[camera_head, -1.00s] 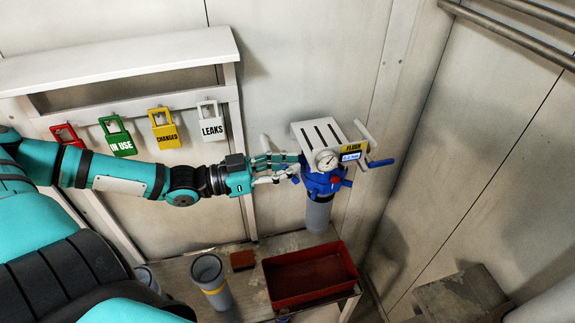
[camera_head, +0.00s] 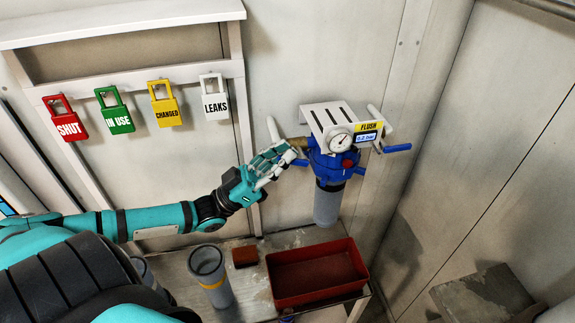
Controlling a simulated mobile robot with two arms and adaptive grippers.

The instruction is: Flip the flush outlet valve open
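A blue and grey filter unit (camera_head: 327,198) hangs on the wall right of centre, with a round gauge (camera_head: 340,138) and a yellow FLUSH label (camera_head: 370,126) above a small display. The flush outlet valve's blue lever (camera_head: 397,148) sticks out to the right, beside a white pipe. My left gripper (camera_head: 290,155) is on the unit's left side, by the brass inlet fitting (camera_head: 298,142) and a blue handle (camera_head: 300,162). Its fingers point up and right and partly overlap this area. I cannot tell whether they touch or how far they are apart. My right gripper is not in view.
A red tray (camera_head: 318,292) and a grey cup (camera_head: 210,275) stand on the bench below, with a brown block (camera_head: 244,256) between. Several padlock tags, including a LEAKS tag (camera_head: 214,100), hang at left. A wall stands close to the right; the space around the lever looks clear.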

